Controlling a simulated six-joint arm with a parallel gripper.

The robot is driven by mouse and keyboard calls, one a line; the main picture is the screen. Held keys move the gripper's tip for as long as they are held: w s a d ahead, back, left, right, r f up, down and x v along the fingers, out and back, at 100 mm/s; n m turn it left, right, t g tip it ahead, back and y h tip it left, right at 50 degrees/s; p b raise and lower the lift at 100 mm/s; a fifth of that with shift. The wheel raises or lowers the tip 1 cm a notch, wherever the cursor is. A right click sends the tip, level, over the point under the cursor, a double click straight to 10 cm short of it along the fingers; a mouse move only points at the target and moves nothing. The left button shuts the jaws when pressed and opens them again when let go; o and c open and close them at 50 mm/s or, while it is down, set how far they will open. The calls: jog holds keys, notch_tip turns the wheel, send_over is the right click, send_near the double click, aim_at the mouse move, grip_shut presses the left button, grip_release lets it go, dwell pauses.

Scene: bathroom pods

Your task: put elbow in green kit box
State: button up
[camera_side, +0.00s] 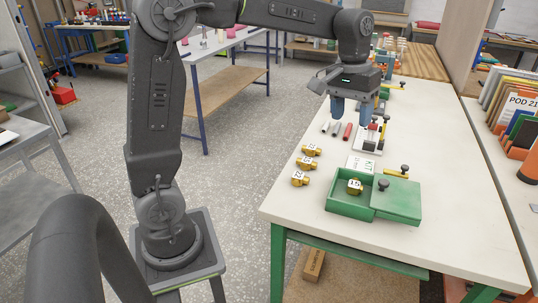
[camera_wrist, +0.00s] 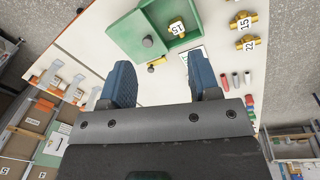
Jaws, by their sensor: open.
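The green kit box (camera_side: 345,207) stands on the white table, its sliding lid (camera_side: 397,200) set to the right, leaving the left part open. A brass fitting (camera_side: 354,186) with a white 15 label, seemingly the elbow, lies inside the open part; it also shows in the wrist view (camera_wrist: 177,29). Several similar brass fittings (camera_side: 307,163) with number labels lie on the table left of the box. My gripper (camera_side: 352,110) is open and empty above the table, behind the box. Its blue fingers (camera_wrist: 160,74) are wide apart in the wrist view, with nothing between them.
A white KIT card (camera_side: 360,165) lies behind the box. Grey, white and red cylinders (camera_side: 337,129) lie below my gripper, beside a small rack (camera_side: 369,139). A black-knobbed brass valve (camera_side: 400,171) is close to the box. The table's front left is clear.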

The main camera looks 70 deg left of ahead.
jog(key=s+d+f+m+t, duration=0.1)
jog(key=s+d+m+t, duration=0.1)
jog(key=s, duration=0.8)
jog(key=s+d+f+m+t+y, duration=0.1)
jog(key=s+d+f+m+t, duration=0.1)
jog(key=s, duration=0.8)
jog(key=shift+s+m+t, duration=0.25)
jog(key=shift+m+t, duration=0.15)
